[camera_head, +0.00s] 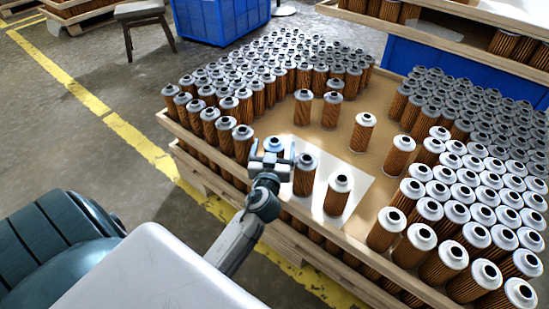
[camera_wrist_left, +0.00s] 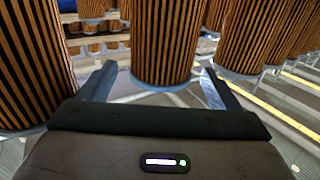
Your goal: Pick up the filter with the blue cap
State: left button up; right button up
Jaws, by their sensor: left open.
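The filter with the blue cap (camera_head: 274,145) stands at the near edge of the pallet in the head view. Its pleated body is mostly hidden behind my left gripper (camera_head: 273,155). The gripper is open, with one finger on each side of the cap as seen from the head. In the left wrist view, a brown pleated filter (camera_wrist_left: 165,42) stands between the open fingers (camera_wrist_left: 152,82), with space visible on both sides near its end. I cannot tell whether either finger touches it. My right gripper is not in view.
Other filters with grey-white caps stand close by, including one to the right (camera_head: 305,175) and one to the left (camera_head: 242,145). Dense rows fill the pallet's far and right sides. A wooden rim (camera_head: 345,240) borders it.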

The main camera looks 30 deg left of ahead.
pick_arm(q)
jog(key=shift+x, duration=1.05)
jog(key=c, duration=1.4)
jog(key=shift+r, duration=0.15)
